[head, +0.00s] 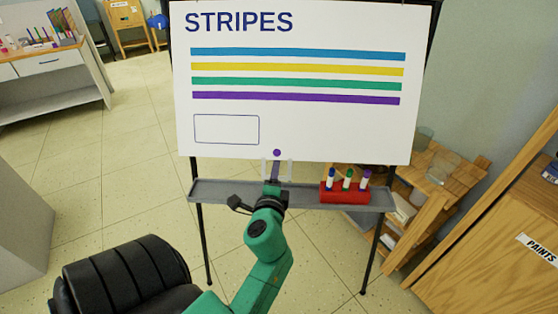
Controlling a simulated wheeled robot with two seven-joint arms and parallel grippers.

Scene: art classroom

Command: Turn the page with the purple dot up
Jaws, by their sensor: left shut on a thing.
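A white page (330,128) headed "STRIPES" hangs on a dark easel and faces me. It has blue, yellow, green and purple stripes and an empty outlined box at lower left. A purple dot (277,153) sits near the middle of the page's bottom edge. My left gripper (276,171) is at that edge just below the dot, shut on the page. The exact contact at the fingertips is too small to make out. Whatever lies behind this page is hidden. My right gripper is not in view.
The easel's grey ledge (225,193) runs under the page. A red holder (345,195) with several markers stands on it, right of my gripper. Wooden shelves (430,185) and a cabinet (500,245) marked "PAINTS" are at right. A desk (50,75) is at far left.

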